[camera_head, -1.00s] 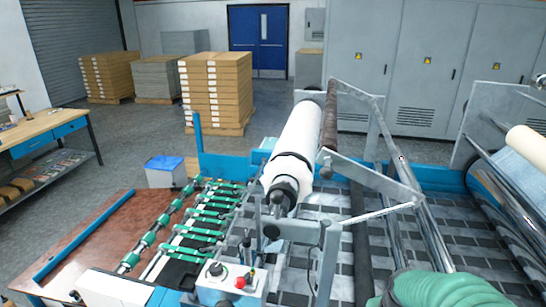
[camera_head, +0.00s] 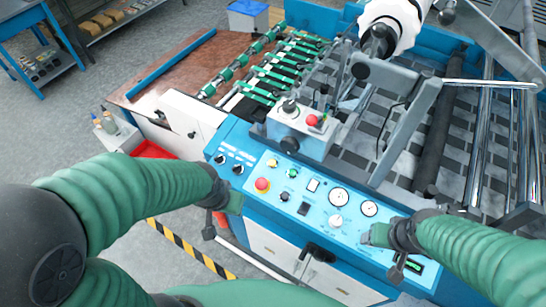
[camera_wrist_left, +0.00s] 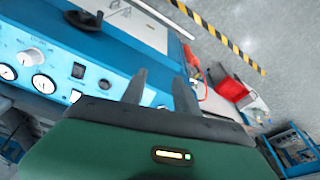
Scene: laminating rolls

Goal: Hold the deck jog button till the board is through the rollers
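The blue control panel (camera_head: 290,185) carries several buttons, knobs and two round gauges; it also shows in the left wrist view (camera_wrist_left: 85,55). I cannot read which button is the deck jog. A grey control box (camera_head: 300,132) with a red button stands above the panel. My left gripper (camera_head: 230,207) hangs by the panel's left front edge; in the left wrist view its fingers (camera_wrist_left: 160,90) are apart with nothing between them. My right gripper (camera_head: 376,236) is over the panel's right part, and its fingers are too small to judge. The rollers (camera_head: 445,140) are at the right; I cannot identify a board.
A brown surface (camera_head: 165,75) with a blue rail lies left of the green-ringed feed rollers (camera_head: 275,80). A red bin (camera_head: 150,150) stands left of the machine. Yellow-black tape (camera_head: 190,250) marks the floor. A blue bench (camera_head: 40,45) is at far left.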

